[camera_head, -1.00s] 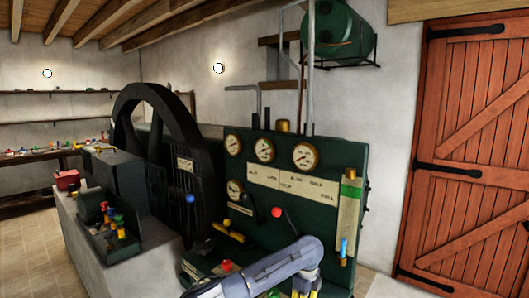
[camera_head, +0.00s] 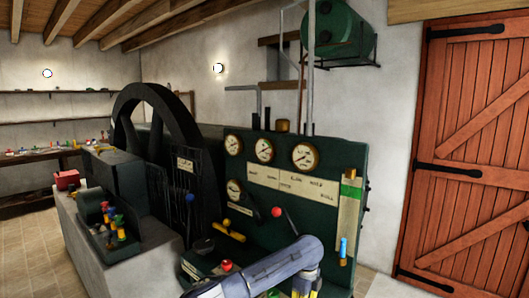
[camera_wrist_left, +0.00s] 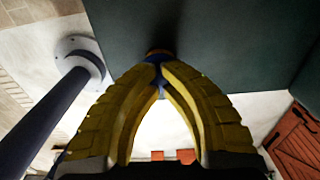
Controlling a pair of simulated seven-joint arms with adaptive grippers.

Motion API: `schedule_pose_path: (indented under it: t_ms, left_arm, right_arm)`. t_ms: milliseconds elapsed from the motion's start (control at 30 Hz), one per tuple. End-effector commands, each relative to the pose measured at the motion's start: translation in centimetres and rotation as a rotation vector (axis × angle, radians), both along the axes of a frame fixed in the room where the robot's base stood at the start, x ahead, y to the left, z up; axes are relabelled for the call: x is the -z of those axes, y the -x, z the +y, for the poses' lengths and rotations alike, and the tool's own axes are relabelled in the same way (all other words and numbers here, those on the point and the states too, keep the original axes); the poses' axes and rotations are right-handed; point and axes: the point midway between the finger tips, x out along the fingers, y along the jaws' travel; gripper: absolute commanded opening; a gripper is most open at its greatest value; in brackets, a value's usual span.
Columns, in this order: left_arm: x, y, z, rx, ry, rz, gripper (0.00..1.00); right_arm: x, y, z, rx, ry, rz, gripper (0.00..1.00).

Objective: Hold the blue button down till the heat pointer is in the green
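My left gripper (camera_head: 308,286) is low in front of the green machine panel, at the bottom of the head view. In the left wrist view its yellow fingers (camera_wrist_left: 160,72) come together at the tips, shut. A small blue part (camera_wrist_left: 158,58), likely the blue button, shows at the tips in front of a brownish ring. I cannot tell how far it is pressed. The button is hidden in the head view. A tall strip scale (camera_head: 349,215) with a green band (camera_head: 351,190) is at the panel's right; its pointer is too small to make out. My right gripper is out of view.
Several round dials (camera_head: 305,155) line the panel's top. A wooden door (camera_head: 470,150) is at right.

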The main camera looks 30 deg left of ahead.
Motion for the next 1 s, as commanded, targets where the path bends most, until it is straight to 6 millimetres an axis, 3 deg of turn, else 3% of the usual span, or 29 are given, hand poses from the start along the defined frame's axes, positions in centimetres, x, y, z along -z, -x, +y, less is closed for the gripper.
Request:
schedule_pose_path:
  t_ms: [600,1000]
  left_arm:
    - [-5.4,-0.1,0.0,0.001,-0.001,-0.002,0.00]
    - [-6.6,0.0,0.0,0.000,0.000,0.000,0.00]
  right_arm:
    - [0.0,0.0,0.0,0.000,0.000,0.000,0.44]
    - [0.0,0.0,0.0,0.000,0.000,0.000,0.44]
